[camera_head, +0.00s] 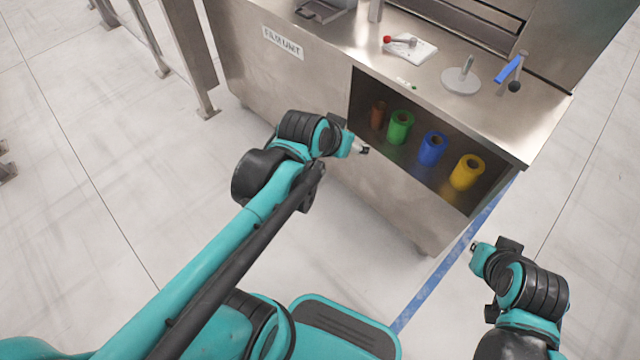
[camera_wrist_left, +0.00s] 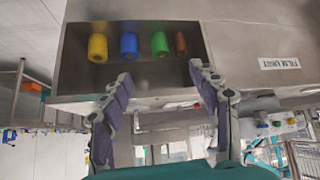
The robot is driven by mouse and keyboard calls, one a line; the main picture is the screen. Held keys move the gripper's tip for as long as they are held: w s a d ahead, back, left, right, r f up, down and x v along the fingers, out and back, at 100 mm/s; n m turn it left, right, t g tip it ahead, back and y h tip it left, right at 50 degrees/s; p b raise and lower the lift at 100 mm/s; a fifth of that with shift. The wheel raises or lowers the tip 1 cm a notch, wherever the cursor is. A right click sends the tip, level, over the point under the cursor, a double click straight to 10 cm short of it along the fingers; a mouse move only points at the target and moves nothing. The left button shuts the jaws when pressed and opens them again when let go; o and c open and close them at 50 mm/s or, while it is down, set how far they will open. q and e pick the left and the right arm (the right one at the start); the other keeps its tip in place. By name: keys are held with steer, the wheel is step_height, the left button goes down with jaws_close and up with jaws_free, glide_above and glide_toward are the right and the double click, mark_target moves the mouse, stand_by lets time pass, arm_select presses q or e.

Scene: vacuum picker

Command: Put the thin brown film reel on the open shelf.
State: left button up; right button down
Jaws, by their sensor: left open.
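The thin brown film reel (camera_head: 378,114) stands upright on the open shelf (camera_head: 402,151) in the cabinet front, at the shelf's left end in the head view. It also shows in the wrist view (camera_wrist_left: 180,43), where the picture is upside down. My left gripper (camera_head: 363,149) is in front of the cabinet, below and outside the shelf's left end. In the wrist view its two fingers (camera_wrist_left: 158,80) are spread, with nothing between them. My right gripper (camera_head: 474,246) is low at the right, apart from the cabinet; its fingers are too small to read.
A green reel (camera_head: 400,127), a blue reel (camera_head: 432,148) and a yellow reel (camera_head: 467,171) stand right of the brown one. On the cabinet top are a red-knobbed lever (camera_head: 408,46), a spindle disc (camera_head: 461,79) and a blue-handled part (camera_head: 510,70). The floor in front is clear.

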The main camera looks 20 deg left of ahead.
arm_select(q)
steer(key=s+a+f+g+y, duration=0.1)
steer(key=s+f, duration=0.2)
steer(key=s, duration=0.8)
steer(key=shift+s+a+f+n, duration=0.2)
steer(key=shift+a+f+n, duration=0.1)
steer(key=shift+n, duration=0.1)
